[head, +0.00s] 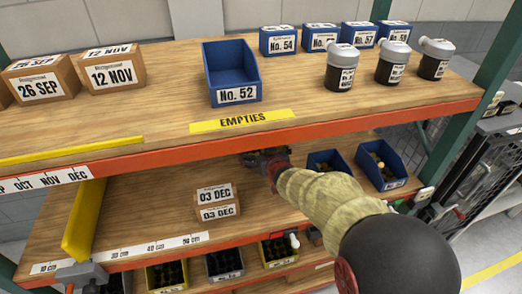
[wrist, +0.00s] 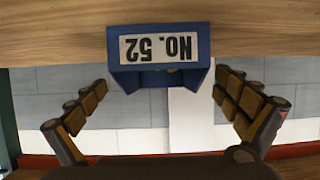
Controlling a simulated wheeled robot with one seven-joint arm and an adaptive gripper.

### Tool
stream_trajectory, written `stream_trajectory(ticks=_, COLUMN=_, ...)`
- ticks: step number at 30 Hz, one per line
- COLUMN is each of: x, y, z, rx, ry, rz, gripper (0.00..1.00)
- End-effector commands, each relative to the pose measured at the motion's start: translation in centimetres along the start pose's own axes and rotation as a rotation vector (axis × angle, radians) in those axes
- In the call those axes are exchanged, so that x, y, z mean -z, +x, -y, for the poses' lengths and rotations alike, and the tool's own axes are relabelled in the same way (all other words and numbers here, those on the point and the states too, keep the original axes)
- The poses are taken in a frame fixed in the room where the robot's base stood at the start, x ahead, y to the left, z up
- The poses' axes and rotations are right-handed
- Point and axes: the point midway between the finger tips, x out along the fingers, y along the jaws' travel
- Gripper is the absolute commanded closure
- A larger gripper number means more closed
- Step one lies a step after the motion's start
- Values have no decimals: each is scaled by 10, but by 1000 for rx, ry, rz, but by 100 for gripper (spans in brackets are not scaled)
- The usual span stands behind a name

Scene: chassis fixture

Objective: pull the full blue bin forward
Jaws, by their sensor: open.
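In the wrist view, upside down, a blue bin (wrist: 118,76) labelled No. 52 stands on a wooden shelf. Another blue bin (head: 227,62), also labelled No. 52, sits on the upper shelf behind the EMPTIES strip and looks empty.
The upper shelf's orange edge (head: 330,131) is just above my gripper. Two filled blue bins (head: 382,165) stand right of my arm on the lower shelf. A small 03 DEC box (head: 216,201) and a yellow divider (head: 83,220) stand to the left, with bare wood between.

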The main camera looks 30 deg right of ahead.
Motion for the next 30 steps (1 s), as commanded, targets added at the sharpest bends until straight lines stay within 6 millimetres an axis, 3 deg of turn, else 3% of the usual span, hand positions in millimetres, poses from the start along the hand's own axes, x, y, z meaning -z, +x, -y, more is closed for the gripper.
stream_trajectory(ticks=9, x=-5, y=46, z=0, rx=0, ry=1, rz=3, gripper=0)
stream_trajectory(ticks=15, x=-3, y=66, z=0, rx=0, ry=0, rz=1, gripper=0)
stream_trajectory(ticks=27, x=-1, y=72, z=0, rx=0, ry=0, rz=1, gripper=0)
stream_trajectory(ticks=30, x=-1, y=72, z=0, rx=0, ry=0, rz=1, gripper=5)
